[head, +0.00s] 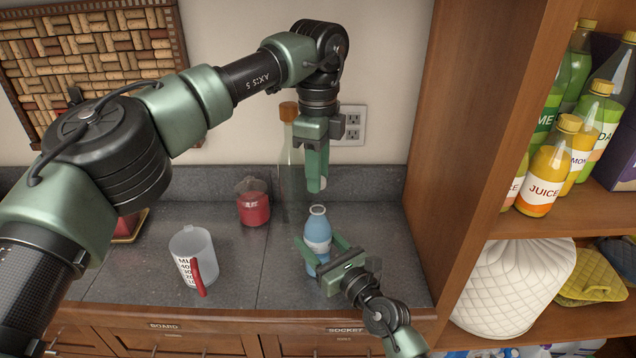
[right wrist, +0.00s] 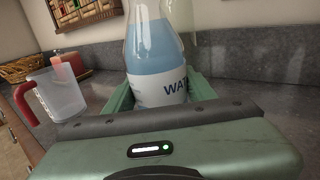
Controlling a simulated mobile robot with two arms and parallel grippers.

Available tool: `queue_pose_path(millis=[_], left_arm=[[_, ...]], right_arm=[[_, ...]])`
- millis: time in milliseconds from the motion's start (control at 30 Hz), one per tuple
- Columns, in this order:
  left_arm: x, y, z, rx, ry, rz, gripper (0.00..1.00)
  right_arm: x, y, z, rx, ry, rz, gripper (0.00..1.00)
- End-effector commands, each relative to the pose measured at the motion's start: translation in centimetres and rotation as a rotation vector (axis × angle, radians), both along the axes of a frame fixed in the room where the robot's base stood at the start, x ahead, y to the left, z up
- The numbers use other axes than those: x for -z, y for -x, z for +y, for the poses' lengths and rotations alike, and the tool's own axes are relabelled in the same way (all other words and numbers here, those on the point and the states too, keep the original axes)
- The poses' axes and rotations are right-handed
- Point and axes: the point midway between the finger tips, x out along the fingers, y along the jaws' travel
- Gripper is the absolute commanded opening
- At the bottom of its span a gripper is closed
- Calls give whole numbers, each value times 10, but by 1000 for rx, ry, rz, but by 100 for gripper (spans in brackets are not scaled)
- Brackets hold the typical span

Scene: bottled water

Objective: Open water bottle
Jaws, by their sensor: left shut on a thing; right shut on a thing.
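The water bottle (head: 317,228), clear with blue water and a white label, stands upright on the grey counter. Its open mouth shows in the head view, with no cap on it. In the right wrist view the bottle (right wrist: 155,50) shows its "WAT" lettering; its top is out of frame. My right gripper (head: 320,243) is shut on the bottle, a finger on each side of its body. My left gripper (head: 316,184) is above the bottle's mouth, pointing down, apart from it. It is shut on a small white cap (head: 323,184), mostly hidden by the fingers.
A tall clear bottle with a brown stopper (head: 289,112) stands behind the water bottle. A red jar (head: 253,208) and a measuring cup with a red handle (head: 190,250) stand to the left. A wooden shelf (head: 480,130) with juice bottles rises at right.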

Motion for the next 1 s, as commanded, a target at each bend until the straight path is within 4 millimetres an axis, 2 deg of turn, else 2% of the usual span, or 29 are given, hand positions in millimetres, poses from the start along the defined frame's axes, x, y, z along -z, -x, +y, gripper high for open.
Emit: queue_pose_path(millis=[100,267,300,367,767,867,1000], left_arm=[[-9,0,-1,2,1,0,0],[-9,1,-1,2,1,1,0],[-9,1,0,2,1,1,0],[-9,1,0,2,1,1,0],[-8,0,0,1,1,1,0],[-8,0,0,1,1,1,0],[-6,0,0,1,1,1,0]], right_arm=[[0,0,0,0,1,1,0],[0,0,0,0,1,1,0],[0,0,0,0,0,0,63],[0,0,0,0,0,0,80],[1,4,-3,0,0,1,80],[2,14,-10,1,0,2,80],[3,38,-25,0,2,2,80]])
